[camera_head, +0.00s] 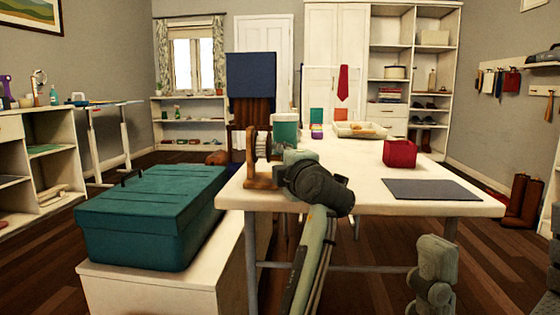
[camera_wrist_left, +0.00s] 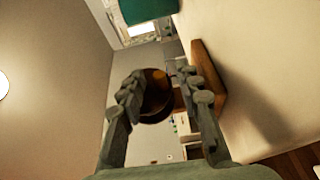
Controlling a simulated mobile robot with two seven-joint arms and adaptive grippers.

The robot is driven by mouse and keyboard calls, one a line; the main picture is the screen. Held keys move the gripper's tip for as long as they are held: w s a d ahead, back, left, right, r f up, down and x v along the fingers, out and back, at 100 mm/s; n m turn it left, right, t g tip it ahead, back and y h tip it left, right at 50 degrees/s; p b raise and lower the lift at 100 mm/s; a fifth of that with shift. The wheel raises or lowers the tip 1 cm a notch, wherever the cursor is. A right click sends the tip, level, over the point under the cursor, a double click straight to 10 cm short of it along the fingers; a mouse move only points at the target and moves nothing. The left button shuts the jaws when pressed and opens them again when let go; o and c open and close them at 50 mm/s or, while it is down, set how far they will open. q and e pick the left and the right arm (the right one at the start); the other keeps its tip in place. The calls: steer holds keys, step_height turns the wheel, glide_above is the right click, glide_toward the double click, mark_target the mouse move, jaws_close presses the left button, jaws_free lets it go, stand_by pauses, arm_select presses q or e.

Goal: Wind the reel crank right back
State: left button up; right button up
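The reel (camera_head: 255,160) stands at the table's near left corner, with a wooden base and upright and a pale drum. My left gripper (camera_head: 276,156) is right beside it, on its right side, partly hidden by my wrist. In the left wrist view the left gripper (camera_wrist_left: 161,76) has its fingers apart. A dark brown round piece (camera_wrist_left: 156,97), which looks like the crank's knob, lies between or just beyond the fingers. I cannot tell whether they touch it. The reel's wooden upright (camera_wrist_left: 209,72) shows beside the right finger.
A teal box (camera_head: 150,215) sits on a low white chest left of the table (camera_head: 350,190). A teal container (camera_head: 286,130) stands behind my gripper. A red bin (camera_head: 399,153), a grey mat (camera_head: 433,189) and a pale tray (camera_head: 360,130) are on the table.

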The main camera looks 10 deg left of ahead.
arm_select(q)
steer(key=shift+c, duration=0.2)
jaws_close()
